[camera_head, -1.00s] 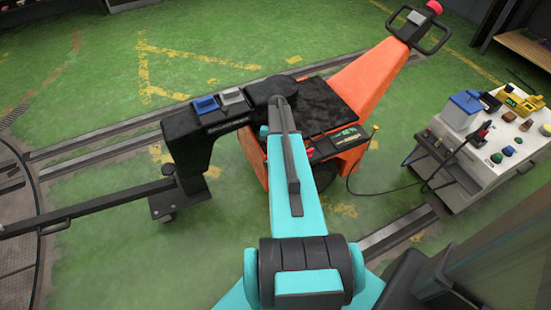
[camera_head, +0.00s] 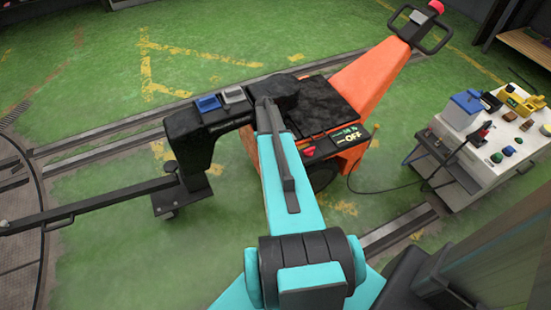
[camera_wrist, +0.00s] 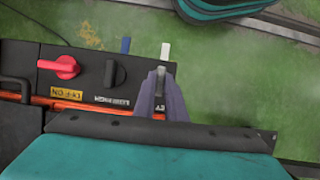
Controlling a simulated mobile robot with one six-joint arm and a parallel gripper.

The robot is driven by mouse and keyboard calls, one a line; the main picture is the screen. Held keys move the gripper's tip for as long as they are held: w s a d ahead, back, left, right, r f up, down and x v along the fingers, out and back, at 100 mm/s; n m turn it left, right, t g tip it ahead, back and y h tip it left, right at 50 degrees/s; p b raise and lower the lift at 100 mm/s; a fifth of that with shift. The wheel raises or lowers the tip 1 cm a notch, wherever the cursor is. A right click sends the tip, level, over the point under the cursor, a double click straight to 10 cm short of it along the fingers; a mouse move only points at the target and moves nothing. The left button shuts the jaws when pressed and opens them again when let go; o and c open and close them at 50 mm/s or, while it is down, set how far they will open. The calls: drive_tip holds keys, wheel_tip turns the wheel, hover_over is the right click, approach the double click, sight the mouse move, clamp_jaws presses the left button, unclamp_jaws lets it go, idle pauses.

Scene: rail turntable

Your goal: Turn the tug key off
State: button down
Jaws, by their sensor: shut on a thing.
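The orange tug (camera_head: 365,85) with a black top stands in the middle of the head view. Its side panel has a small display (camera_head: 350,135) that reads OFF, with a percentage above it. In the wrist view the panel shows a red knob (camera_wrist: 62,67) and a black knob (camera_wrist: 114,73). My gripper (camera_wrist: 160,90) is right of these knobs, at the panel's right end. Its fingers are shut on a thin dark key (camera_wrist: 160,77), mostly hidden between them. In the head view my arm hides the gripper and the key.
A grey cart (camera_head: 480,165) with a blue-lidded container (camera_head: 462,108) and several small items stands at the right. A cable runs from it towards the tug. A dark tow bar (camera_head: 90,205) on a caster lies at the left.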

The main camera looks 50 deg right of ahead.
drive_tip(key=c, duration=1.8)
unclamp_jaws()
drive_tip(key=shift+r, duration=0.1)
drive_tip(key=v, duration=1.3)
drive_tip(key=shift+w+r, duration=0.2)
drive_tip(key=shift+r, duration=0.15)
drive_tip(key=shift+d, duration=0.1)
